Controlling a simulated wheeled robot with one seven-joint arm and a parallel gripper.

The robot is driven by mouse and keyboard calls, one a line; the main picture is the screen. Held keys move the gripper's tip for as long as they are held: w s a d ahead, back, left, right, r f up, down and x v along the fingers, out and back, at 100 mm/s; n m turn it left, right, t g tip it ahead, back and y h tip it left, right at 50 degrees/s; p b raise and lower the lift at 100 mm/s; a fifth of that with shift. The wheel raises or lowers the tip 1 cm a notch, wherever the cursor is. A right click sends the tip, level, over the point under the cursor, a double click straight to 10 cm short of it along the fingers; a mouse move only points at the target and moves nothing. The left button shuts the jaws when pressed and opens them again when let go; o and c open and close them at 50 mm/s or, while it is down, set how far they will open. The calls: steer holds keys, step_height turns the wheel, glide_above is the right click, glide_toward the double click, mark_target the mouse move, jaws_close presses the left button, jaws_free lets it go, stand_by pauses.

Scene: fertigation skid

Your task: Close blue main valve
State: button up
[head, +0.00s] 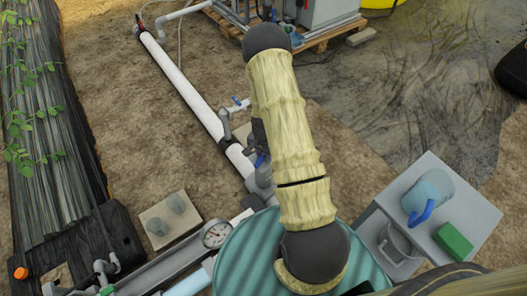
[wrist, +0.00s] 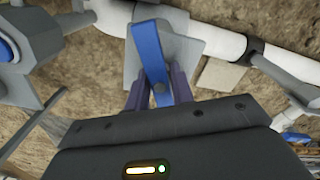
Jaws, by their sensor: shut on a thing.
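The blue valve handle (wrist: 151,50) is a flat lever over a grey valve body (wrist: 182,48) on a white pipe (wrist: 218,40) in the wrist view. It runs roughly across the pipe there. My gripper (wrist: 158,92) has its two dark purple fingers on either side of the lever and is shut on it. In the head view my arm hides the gripper and most of this valve; a bit of blue (head: 260,159) shows beside the arm. Another small valve with a blue lever (head: 239,102) stands farther up the white pipe (head: 182,84).
A pressure gauge (head: 215,234) sits on the near pipework. A teal ribbed round lid (head: 240,263) lies below my arm. A grey stand (head: 468,202) at right holds a blue-handled jug (head: 430,190) and a green block (head: 453,240). Bare soil lies left of the pipe.

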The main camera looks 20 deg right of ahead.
steer(key=m, duration=0.1)
steer(key=m+p, duration=0.1)
steer(key=m, duration=0.1)
steer(key=m+p, duration=0.1)
steer(key=m, duration=0.1)
steer(key=shift+s, duration=0.25)
steer(key=shift+a+f+m, duration=0.15)
steer(key=shift+f+m, duration=0.05)
steer(key=shift+m, duration=0.7)
steer(key=o, duration=1)
steer(key=shift+a+f, duration=0.1)
steer(key=shift+a, duration=0.05)
steer(key=shift+o, duration=0.2)
steer(key=shift+s, duration=0.1)
steer(key=shift+r+p, duration=0.3)
steer(key=shift+r, duration=0.05)
steer(key=r+p, duration=0.2)
steer(key=r, duration=0.1)
steer(key=r+p, duration=0.6)
steer(key=r, duration=0.1)
steer(key=shift+w+d, duration=0.25)
steer(key=shift+f, duration=0.15)
